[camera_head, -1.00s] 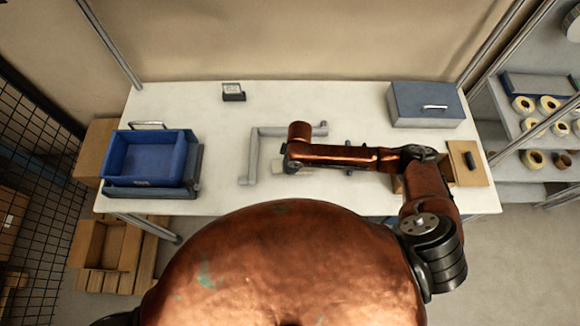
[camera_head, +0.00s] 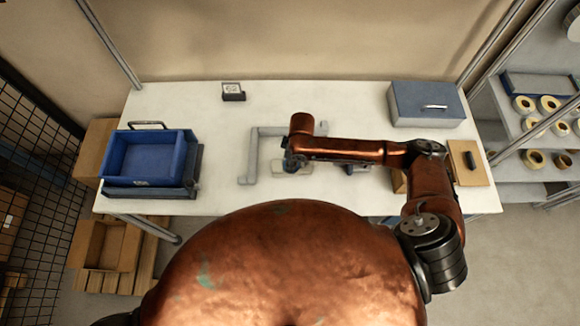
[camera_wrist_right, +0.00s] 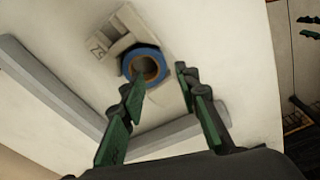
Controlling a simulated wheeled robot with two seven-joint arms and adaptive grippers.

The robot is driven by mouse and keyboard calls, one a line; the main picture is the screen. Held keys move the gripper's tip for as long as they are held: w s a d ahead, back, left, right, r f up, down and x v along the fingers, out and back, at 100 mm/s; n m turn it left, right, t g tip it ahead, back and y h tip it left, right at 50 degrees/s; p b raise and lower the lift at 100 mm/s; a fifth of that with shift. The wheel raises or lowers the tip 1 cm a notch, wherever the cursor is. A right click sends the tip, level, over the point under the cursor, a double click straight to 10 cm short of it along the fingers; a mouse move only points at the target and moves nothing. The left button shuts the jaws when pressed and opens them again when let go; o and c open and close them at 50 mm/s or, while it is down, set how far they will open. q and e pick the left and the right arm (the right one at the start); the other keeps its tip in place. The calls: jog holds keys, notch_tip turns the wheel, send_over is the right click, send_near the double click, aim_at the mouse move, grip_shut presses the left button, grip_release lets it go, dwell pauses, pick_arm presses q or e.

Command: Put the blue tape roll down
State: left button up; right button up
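The blue tape roll (camera_wrist_right: 131,67) shows in the right wrist view, with a brown inner ring. It lies on or against a small beige, marked piece (camera_wrist_right: 112,40) on the white table. My right gripper (camera_wrist_right: 160,76) is open, its two green-padded fingers spread apart. The roll is just past the fingertips, nearer the left finger; I cannot tell whether that finger touches it. In the head view my right gripper (camera_head: 293,163) is a dark shape under my arm, beside the beige piece (camera_head: 283,171), and the roll cannot be made out. My left gripper is not in view.
A grey angled bar frame (camera_head: 253,160) lies on the table (camera_head: 200,105) beside the gripper. A blue bin (camera_head: 187,160) stands at left, a grey-blue case (camera_head: 392,105) at back right. A small black-and-white stand (camera_head: 233,92) is at the back. A shelf at right holds several rolls.

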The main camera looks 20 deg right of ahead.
notch_tip(320, 180, up, 8)
jog(key=shift+s+d, duration=0.2)
jog(key=shift+d, duration=0.2)
jog(key=shift+f, duration=0.15)
